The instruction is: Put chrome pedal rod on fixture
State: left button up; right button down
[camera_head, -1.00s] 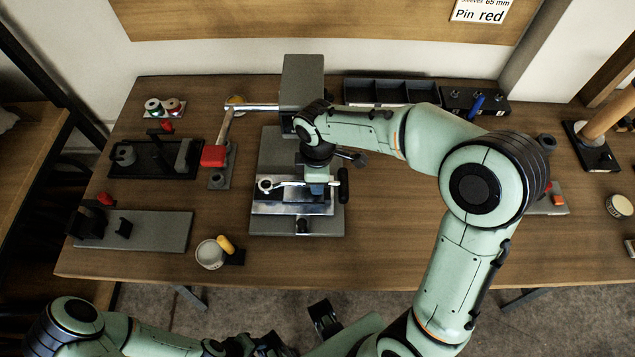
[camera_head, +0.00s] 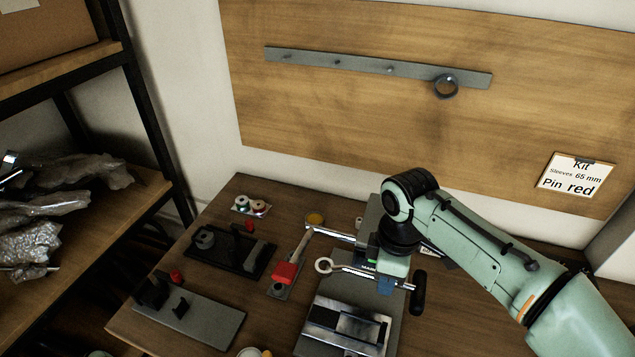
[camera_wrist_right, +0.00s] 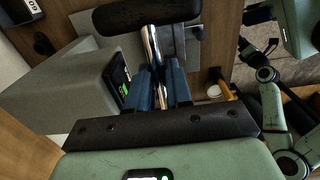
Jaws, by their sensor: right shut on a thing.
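The chrome pedal rod (camera_head: 348,270) has a ring at its left end and a black pedal (camera_head: 418,293) at its right end. My right gripper (camera_head: 386,284) is shut on it and holds it above the grey fixture (camera_head: 307,343), which carries a bright metal block (camera_head: 350,325). The rod is apart from the block. In the right wrist view the rod (camera_wrist_right: 152,45) runs between the blue fingers (camera_wrist_right: 160,90), with the black pedal (camera_wrist_right: 147,16) beyond. My left arm shows at the right of that view; its gripper is unclear there and outside the head view.
A grey box (camera_wrist_right: 60,95) stands close beside the right gripper.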

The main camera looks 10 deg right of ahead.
aim_at(228, 244)
jog(key=k+j, duration=1.25)
